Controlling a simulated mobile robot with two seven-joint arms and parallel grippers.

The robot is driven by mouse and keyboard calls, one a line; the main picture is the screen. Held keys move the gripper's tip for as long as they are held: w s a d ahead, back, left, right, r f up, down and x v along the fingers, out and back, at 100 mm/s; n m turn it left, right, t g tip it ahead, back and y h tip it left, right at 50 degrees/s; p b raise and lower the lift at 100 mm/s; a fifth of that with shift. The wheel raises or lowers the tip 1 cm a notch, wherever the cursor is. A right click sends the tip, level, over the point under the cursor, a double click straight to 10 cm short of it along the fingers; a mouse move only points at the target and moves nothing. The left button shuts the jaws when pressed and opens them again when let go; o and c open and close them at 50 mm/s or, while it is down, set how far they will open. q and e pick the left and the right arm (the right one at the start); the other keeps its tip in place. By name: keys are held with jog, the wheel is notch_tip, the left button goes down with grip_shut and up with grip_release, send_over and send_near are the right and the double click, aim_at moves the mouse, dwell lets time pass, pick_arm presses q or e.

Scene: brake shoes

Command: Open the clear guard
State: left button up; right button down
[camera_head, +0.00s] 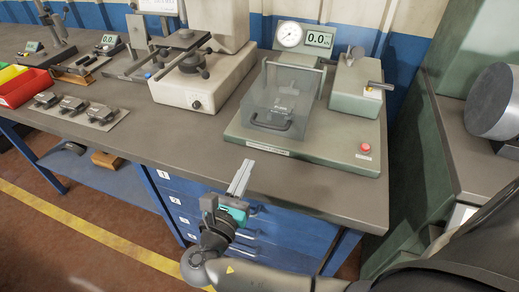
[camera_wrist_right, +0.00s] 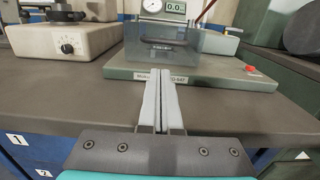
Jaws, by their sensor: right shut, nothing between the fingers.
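The clear guard (camera_head: 262,103) is a see-through box with a dark handle (camera_head: 270,127) on its front. It stands over the green test fixture (camera_head: 320,151) on the bench, and it looks closed. The guard also shows in the right wrist view (camera_wrist_right: 180,45), beyond my fingertips. My right gripper (camera_head: 241,178) is in front of the bench edge, below and to the left of the guard, apart from it. Its fingers are together and empty, pointing toward the fixture. My left gripper is not in view.
The fixture carries a dial gauge (camera_head: 289,35), a digital readout (camera_head: 319,39) and a red button (camera_head: 365,147). A white machine (camera_head: 205,83) stands to its left. Brake shoes (camera_head: 73,106) and a red bin (camera_head: 24,88) are farther left. The front bench strip is clear.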

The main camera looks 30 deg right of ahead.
jog(key=b+x, duration=0.2)
jog(key=x, duration=0.7)
jog(key=shift+w+d, duration=0.1)
jog(key=shift+d, duration=0.1)
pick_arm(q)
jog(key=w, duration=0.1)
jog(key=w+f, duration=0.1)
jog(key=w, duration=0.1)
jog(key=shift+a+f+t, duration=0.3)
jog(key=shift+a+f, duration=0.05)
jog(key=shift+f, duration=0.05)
pick_arm(e)
jog(key=shift+w+d+r, duration=0.1)
jog(key=shift+w+d, duration=0.1)
jog(key=shift+d, duration=0.05)
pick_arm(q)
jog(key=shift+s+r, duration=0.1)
